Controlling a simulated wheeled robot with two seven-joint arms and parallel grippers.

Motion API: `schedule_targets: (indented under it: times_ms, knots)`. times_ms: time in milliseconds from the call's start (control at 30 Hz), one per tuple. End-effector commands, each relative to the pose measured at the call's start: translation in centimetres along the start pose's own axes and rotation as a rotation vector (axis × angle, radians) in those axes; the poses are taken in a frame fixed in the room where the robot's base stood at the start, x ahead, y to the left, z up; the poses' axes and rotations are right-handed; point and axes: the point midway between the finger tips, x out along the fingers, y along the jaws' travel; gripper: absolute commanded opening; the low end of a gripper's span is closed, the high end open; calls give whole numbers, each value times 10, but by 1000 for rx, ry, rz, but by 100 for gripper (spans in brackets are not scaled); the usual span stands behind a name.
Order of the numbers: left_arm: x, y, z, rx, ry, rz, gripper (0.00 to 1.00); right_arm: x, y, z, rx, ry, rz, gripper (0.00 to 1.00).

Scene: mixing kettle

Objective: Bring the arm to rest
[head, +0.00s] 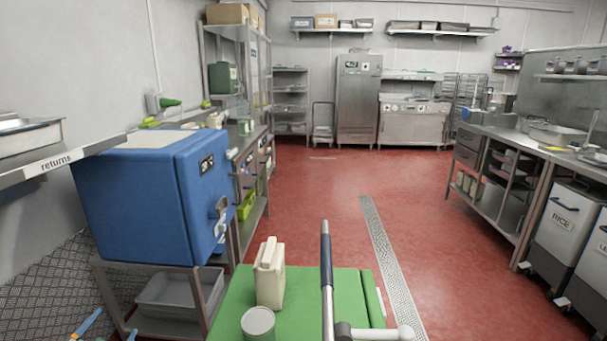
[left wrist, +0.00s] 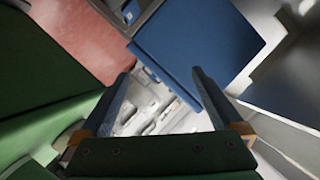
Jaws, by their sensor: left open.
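My left gripper (head: 108,331) shows only by its blue and orange fingertips at the bottom left edge of the head view. It is low, in front of the blue box's stand. In the left wrist view my left gripper (left wrist: 160,76) has its two blue fingers wide apart, with nothing held between them. A blurred pale grey surface lies beyond the fingers; I cannot tell what it is. The rest of the left arm is outside the head view. My right gripper is not in view.
A blue box (head: 140,205) stands on a metal stand with a grey tub (head: 178,291) below. A green surface (head: 318,290) holds a cream jug (head: 269,272) and a can (head: 258,323), beside an upright dark-handled bar (head: 327,270). A returns shelf (head: 50,163) is at left. Red floor (head: 325,185) is open ahead.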

Motion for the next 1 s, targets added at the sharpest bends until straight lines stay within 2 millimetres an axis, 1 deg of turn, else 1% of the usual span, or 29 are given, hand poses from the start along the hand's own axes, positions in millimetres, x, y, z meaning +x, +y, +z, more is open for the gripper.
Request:
schedule_targets:
  times_ms: [33, 67, 100, 167, 200, 267, 300, 367, 400, 433, 467, 500, 567, 600, 667, 700, 733, 800, 900, 1000]
  knots:
    - [-4, 32, 30, -29, -68, 50, 100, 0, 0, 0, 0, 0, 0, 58]
    - [-8, 51, 48, -45, -110, 80, 100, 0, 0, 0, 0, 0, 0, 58]
    - [-16, 78, 72, -67, -169, 122, 100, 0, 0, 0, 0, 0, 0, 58]
    - [-34, 122, 109, -99, -263, 191, 100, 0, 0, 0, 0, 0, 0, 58]
    - [-50, 153, 134, -119, -329, 239, 100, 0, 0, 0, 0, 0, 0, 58]
    - [-80, 199, 167, -147, -428, 313, 100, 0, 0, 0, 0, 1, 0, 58]
    - [-104, 230, 187, -165, -493, 363, 100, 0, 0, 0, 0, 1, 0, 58]
    - [-142, 271, 212, -187, -587, 436, 100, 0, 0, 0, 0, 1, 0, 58]
    - [-169, 296, 225, -199, -644, 482, 100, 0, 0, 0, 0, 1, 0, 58]
    - [-189, 314, 234, -208, -686, 515, 100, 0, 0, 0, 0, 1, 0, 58]
    - [-209, 330, 241, -216, -725, 546, 100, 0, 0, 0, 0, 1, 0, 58]
    - [-236, 349, 249, -225, -774, 587, 100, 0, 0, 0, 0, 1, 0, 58]
    - [-275, 375, 257, -236, -843, 645, 100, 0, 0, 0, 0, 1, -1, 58]
    - [-301, 390, 261, -242, -886, 682, 100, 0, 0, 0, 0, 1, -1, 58]
    - [-337, 409, 264, -251, -944, 732, 100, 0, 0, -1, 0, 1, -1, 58]
    - [-359, 420, 265, -256, -979, 764, 100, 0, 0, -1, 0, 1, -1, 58]
    - [-362, 396, 243, -253, -970, 756, 100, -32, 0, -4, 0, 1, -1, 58]
    - [-367, 375, 224, -252, -966, 752, 100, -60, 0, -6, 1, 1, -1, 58]
    - [-370, 364, 212, -252, -965, 751, 100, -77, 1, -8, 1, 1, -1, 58]
    - [-370, 362, 211, -252, -964, 750, 100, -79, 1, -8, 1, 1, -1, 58]
